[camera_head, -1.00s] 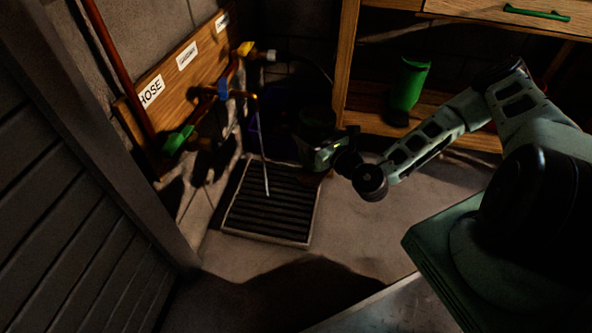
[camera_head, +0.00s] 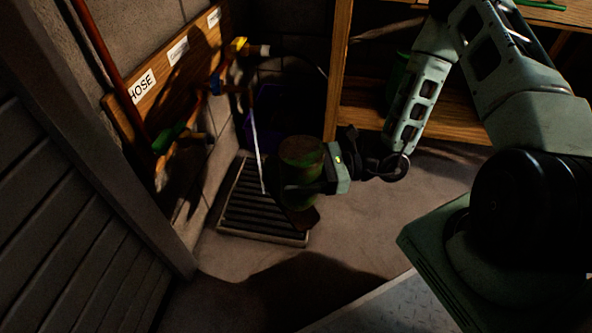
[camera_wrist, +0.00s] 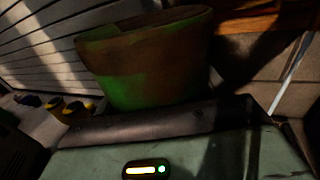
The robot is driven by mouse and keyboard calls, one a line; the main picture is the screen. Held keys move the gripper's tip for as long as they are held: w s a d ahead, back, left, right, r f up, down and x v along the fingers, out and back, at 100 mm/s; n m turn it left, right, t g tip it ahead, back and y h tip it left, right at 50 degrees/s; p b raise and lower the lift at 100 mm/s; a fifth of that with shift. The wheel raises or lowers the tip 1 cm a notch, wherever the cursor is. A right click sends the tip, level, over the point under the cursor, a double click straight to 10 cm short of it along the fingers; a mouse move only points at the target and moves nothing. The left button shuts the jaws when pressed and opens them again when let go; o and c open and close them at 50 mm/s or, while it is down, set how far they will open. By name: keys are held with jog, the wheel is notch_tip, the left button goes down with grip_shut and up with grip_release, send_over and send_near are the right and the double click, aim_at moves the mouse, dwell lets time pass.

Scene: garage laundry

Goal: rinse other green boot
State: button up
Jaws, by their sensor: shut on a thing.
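My gripper (camera_head: 305,188) is shut on a green boot (camera_head: 302,168) smeared with brown mud. The boot is held roughly upright over the right part of the floor grate (camera_head: 262,232), with its dark foot toward the front right. In the wrist view the muddy boot shaft (camera_wrist: 150,62) stands just beyond the gripper body. A thin pale water stream (camera_head: 256,140) falls from the tap to the left of the boot. It also shows at the right in the wrist view (camera_wrist: 291,72), apart from the shaft. Another green boot (camera_head: 398,78) stands on the wooden shelf, partly hidden by my arm.
A board with labels, one reading HOSE (camera_head: 142,86), is on the left wall above several valves, with green (camera_head: 170,134), blue (camera_head: 216,85) and yellow (camera_head: 238,46) handles. A dark purple bin (camera_head: 262,118) sits in the corner. Floor right of the grate is clear.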

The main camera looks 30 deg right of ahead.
jog(key=b, duration=0.5)
send_over(277, 168)
jog(key=shift+s+f, duration=0.1)
jog(key=shift+f, duration=0.95)
jog(key=shift+w, duration=0.4)
jog(key=shift+w+a+f+p, duration=0.1)
jog(key=shift+w+f+p, duration=0.05)
jog(key=shift+w, duration=0.7)
jog(key=shift+w+f+p, duration=0.1)
jog(key=shift+w+p, duration=0.05)
jog(key=shift+w, duration=0.65)
